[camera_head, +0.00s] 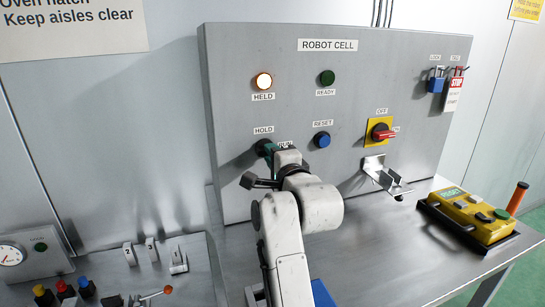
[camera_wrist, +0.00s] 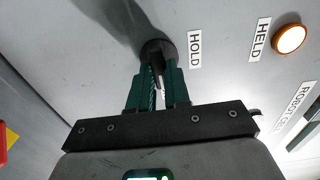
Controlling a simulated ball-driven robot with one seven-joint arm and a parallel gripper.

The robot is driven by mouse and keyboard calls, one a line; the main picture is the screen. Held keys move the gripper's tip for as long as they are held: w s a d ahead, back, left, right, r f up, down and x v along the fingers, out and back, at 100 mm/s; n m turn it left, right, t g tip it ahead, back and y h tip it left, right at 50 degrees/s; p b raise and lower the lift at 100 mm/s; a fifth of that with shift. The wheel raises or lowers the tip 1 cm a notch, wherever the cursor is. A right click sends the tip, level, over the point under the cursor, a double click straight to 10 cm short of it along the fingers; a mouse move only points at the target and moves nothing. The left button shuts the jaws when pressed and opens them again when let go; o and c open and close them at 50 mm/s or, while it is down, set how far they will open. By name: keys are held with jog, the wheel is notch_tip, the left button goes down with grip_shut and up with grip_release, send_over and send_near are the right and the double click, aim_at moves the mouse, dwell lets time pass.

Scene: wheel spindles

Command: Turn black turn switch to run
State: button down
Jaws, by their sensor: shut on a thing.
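The black turn switch (camera_head: 262,147) sits on the grey ROBOT CELL panel (camera_head: 230,90), between the HOLD label (camera_head: 264,130) and the RUN label, which is partly covered by my gripper (camera_head: 269,151). In the wrist view the switch (camera_wrist: 156,46) is at the top of my gripper (camera_wrist: 159,72), whose two green fingers are closed on its handle from both sides. The HOLD label (camera_wrist: 195,49) is beside it there. Most of the handle is hidden between the fingers, so I cannot tell exactly where it points.
The HELD lamp (camera_head: 263,81) glows; the green READY lamp (camera_head: 327,77) looks dark. A blue RESET button (camera_head: 322,140), a red-yellow OFF switch (camera_head: 381,132) and a metal bracket (camera_head: 386,174) lie to the right. A yellow control box (camera_head: 468,216) stands on the bench.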

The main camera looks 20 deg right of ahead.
jog(key=shift+d+f, duration=0.1)
dwell(0.4)
jog(key=c, duration=1.1)
grip_release()
jog(key=shift+s, duration=0.1)
jog(key=s+b, duration=0.1)
jog(key=s, duration=0.9)
jog(key=shift+s, duration=0.3)
